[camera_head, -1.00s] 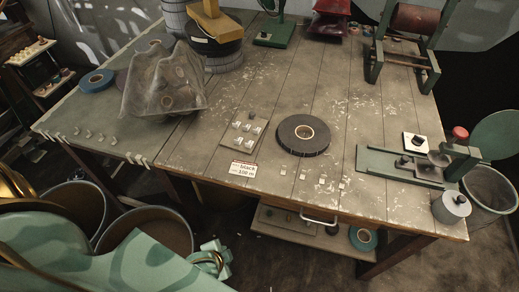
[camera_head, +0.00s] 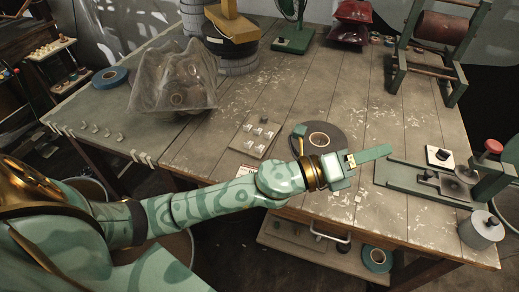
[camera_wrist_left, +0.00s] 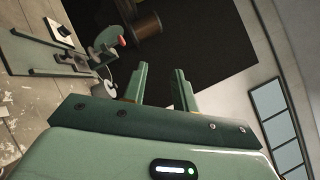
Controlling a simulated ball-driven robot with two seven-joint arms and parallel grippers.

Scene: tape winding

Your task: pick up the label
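The label, a small white card with dark print, lies near the table's front edge (camera_head: 247,169) in the head view. My left arm passes in front of it and hides part of it. My left gripper (camera_head: 374,154) is well to the right of the label, above the table, with its fingers pointing right. In the left wrist view its two green fingers (camera_wrist_left: 162,84) stand apart with nothing between them. The label is not seen in the left wrist view. My right gripper is in neither view.
A board with small pale pieces (camera_head: 254,135) lies behind the label. A green fixture (camera_head: 425,182) stands at the right, with a grey cylinder (camera_head: 481,230) near the corner. The table's middle back is mostly clear.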

